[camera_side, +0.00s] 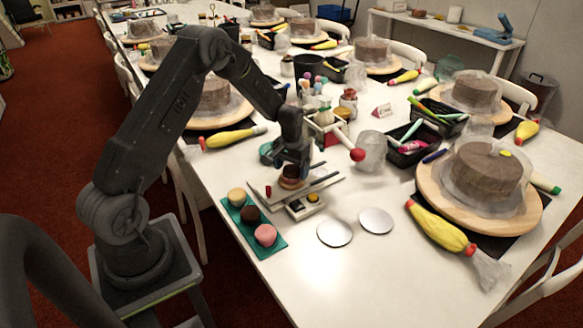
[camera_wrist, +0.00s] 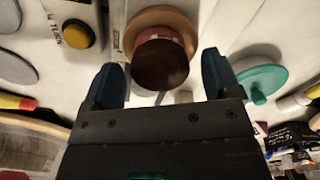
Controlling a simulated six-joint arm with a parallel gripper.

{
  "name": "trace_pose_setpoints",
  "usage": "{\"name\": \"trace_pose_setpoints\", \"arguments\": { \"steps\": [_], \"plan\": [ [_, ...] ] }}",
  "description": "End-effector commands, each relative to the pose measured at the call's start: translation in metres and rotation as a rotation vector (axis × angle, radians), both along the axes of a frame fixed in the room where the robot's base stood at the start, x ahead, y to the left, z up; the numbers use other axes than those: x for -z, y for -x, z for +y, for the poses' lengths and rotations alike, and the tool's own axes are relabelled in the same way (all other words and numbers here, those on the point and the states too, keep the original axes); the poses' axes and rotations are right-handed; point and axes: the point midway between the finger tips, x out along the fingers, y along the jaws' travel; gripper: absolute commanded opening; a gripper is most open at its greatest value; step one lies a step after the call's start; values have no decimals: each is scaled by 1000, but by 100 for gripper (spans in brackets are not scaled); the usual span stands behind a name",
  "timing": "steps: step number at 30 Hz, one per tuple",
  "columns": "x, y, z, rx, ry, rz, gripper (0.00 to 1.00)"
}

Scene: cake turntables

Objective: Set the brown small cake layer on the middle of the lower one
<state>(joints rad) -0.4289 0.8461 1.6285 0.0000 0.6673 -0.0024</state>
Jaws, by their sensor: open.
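The brown small cake layer (camera_wrist: 161,66) shows between my fingers in the wrist view. It sits over a reddish-pink lower layer (camera_wrist: 166,35), on a round wooden turntable top (camera_wrist: 180,17). The brown layer looks close to centred, but the view angle hides the exact offset. In the side view the stack (camera_side: 291,183) is small and partly covered by my gripper (camera_side: 291,166). My gripper (camera_wrist: 162,64) is open, with one finger on each side of the brown layer and visible gaps between.
A green mat (camera_side: 273,250) holds cream (camera_side: 236,197), dark brown (camera_side: 250,215) and pink (camera_side: 265,235) small cakes. A scale with a yellow button (camera_side: 313,198) and two metal discs (camera_side: 335,232) (camera_side: 376,220) lie nearby. A red-ended stick (camera_side: 357,155) stands close on the right.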

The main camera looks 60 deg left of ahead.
Motion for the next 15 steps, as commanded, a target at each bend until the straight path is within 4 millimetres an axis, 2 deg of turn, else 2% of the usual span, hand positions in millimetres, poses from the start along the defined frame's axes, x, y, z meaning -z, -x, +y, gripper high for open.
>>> {"name": "trace_pose_setpoints", "arguments": {
  "steps": [8, 11, 15],
  "plan": [
    [-7, -1, 0, 0, -1, -3, 83],
    [-21, -1, 0, 0, -2, -4, 83],
    [-50, -1, 1, 0, -3, -5, 83]
  ]
}}
